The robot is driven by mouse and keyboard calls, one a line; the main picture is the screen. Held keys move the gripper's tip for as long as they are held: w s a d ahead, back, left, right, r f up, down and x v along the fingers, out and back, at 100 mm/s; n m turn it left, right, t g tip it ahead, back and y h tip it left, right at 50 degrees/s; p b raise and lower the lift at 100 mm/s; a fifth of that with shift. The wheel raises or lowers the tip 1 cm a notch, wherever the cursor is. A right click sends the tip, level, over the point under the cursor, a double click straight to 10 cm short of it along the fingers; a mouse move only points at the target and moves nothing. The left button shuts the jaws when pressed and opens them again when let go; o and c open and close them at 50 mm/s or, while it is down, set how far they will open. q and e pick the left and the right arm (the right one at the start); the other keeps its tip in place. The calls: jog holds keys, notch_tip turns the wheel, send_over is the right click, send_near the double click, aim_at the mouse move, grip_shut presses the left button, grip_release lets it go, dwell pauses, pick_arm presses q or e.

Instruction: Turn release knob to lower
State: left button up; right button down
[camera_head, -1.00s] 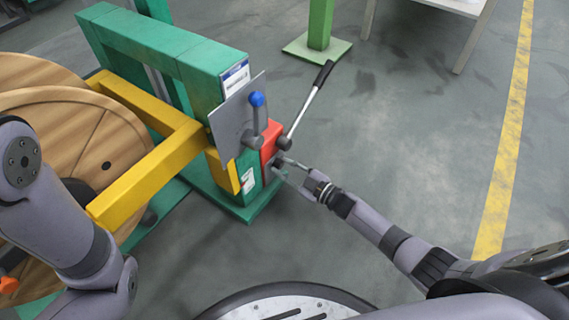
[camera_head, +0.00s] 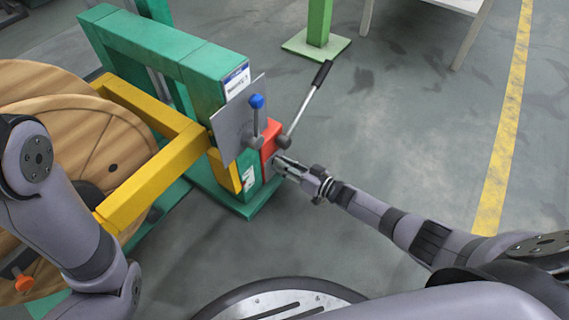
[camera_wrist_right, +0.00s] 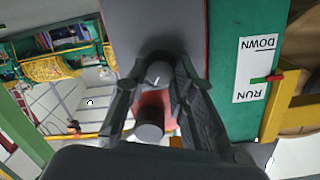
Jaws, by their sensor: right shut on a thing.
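The release knob (camera_wrist_right: 158,73) is a short dark cylinder with a white mark on its end, on a dark grey face in the right wrist view. My right gripper (camera_wrist_right: 160,82) is shut on it, with a finger on each side. In the head view, my right gripper (camera_head: 281,163) reaches the lower front of the red box (camera_head: 269,137) on the green post and hides the knob. A white label (camera_wrist_right: 257,70) reading DOWN and RUN shows upside down, with a small red and green pointer beside it. My left arm shows at the left; its gripper is out of view.
A long lever (camera_head: 309,100) with a black grip and a blue-tipped lever (camera_head: 256,115) rise just above my right gripper. A yellow beam (camera_head: 155,178) and wooden reel (camera_head: 75,140) stand at left. The floor at right is open.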

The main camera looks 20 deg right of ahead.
jog(key=shift+m, duration=1)
jog(key=c, duration=1.3)
grip_release()
jog(key=shift+c, duration=0.2)
jog(key=v, duration=1.2)
